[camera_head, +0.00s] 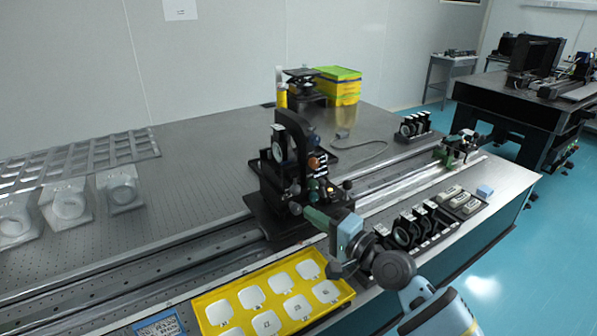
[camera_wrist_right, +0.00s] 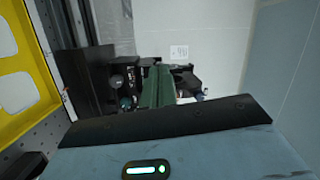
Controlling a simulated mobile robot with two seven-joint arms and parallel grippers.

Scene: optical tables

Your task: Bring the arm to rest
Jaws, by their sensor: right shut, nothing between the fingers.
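My right arm comes in from the lower right in the head view. My right gripper (camera_head: 315,215) has green fingers, which are shut and empty. They point toward the foot of the black optical assembly (camera_head: 290,165) on the rail. From the picture I cannot tell whether they touch it. In the right wrist view the green fingers (camera_wrist_right: 155,85) lie together, with dark optical parts (camera_wrist_right: 122,82) behind them. My left gripper is not in view.
A yellow tray (camera_head: 213,312) of white pieces lies at the table's front edge. Black mounts (camera_head: 420,225) stand right of my gripper. A rail (camera_head: 150,262) crosses the table. Clear cases (camera_head: 68,203) lie at left. Open floor (camera_head: 550,240) is at right.

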